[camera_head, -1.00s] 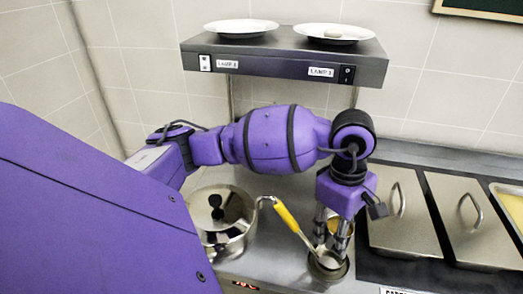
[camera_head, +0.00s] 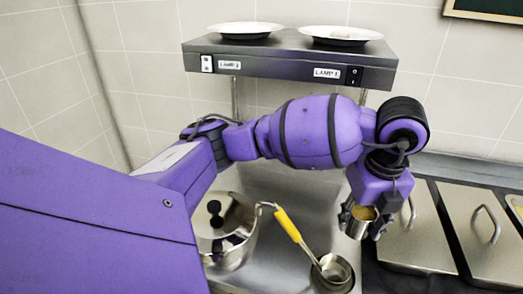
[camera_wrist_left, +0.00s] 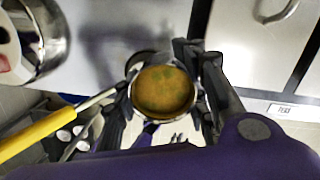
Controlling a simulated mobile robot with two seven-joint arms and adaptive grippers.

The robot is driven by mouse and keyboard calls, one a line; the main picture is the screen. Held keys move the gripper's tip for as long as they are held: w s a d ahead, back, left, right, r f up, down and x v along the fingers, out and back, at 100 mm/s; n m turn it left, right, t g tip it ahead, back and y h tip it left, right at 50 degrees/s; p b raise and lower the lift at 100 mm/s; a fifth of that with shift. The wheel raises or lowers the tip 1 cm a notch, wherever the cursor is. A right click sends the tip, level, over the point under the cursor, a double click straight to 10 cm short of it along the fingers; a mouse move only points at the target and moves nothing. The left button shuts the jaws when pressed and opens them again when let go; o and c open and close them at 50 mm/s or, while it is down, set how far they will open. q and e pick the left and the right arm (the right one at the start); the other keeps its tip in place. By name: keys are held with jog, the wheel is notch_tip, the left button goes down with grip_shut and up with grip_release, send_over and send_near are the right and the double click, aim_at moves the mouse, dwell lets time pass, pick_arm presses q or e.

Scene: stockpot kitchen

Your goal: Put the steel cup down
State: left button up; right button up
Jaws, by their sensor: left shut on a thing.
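The steel cup (camera_head: 359,229) is a small metal cup with yellow-brown contents. My left gripper (camera_head: 364,220) is shut on it, a finger on each side, and holds it upright. In the head view it shows just right of the ladle's bowl, in front of the lidded pans. In the left wrist view the cup (camera_wrist_left: 163,93) is seen from above between the fingers, its contents filling most of the opening. I cannot tell how high the cup's base is above the counter. My right gripper is in neither view.
A ladle with a yellow handle (camera_head: 288,225) rests with its bowl in a round holder (camera_head: 335,272). A lidded steel pot (camera_head: 228,236) stands left of it. Lidded pans (camera_head: 415,235) are at the right. A lamp shelf (camera_head: 290,57) with two plates hangs behind.

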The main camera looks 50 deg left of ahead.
pick_arm(q)
jog(key=n, duration=0.2)
jog(key=w+n, duration=0.1)
jog(key=n, duration=0.4)
jog(key=shift+w+r+g, duration=0.15)
jog(key=shift+r+g, duration=0.15)
jog(key=shift+a, duration=0.2)
jog(key=shift+n, duration=0.3)
jog(key=a+f, duration=0.2)
jog(key=a, duration=0.2)
jog(key=s+a+f, duration=0.1)
jog(key=a+f, duration=0.2)
jog(key=a, duration=0.1)
jog(key=a+f, duration=0.3)
jog(key=a, duration=0.1)
jog(key=shift+s+a, duration=0.15)
jog(key=shift+s, duration=0.05)
jog(key=shift+a+f, duration=0.55)
jog(key=shift+f, duration=0.1)
jog(key=shift+a+f, duration=0.15)
jog(key=shift+f, duration=1.7)
jog(key=o, duration=1.3)
jog(key=shift+f, duration=0.1)
jog(key=shift+o, duration=0.2)
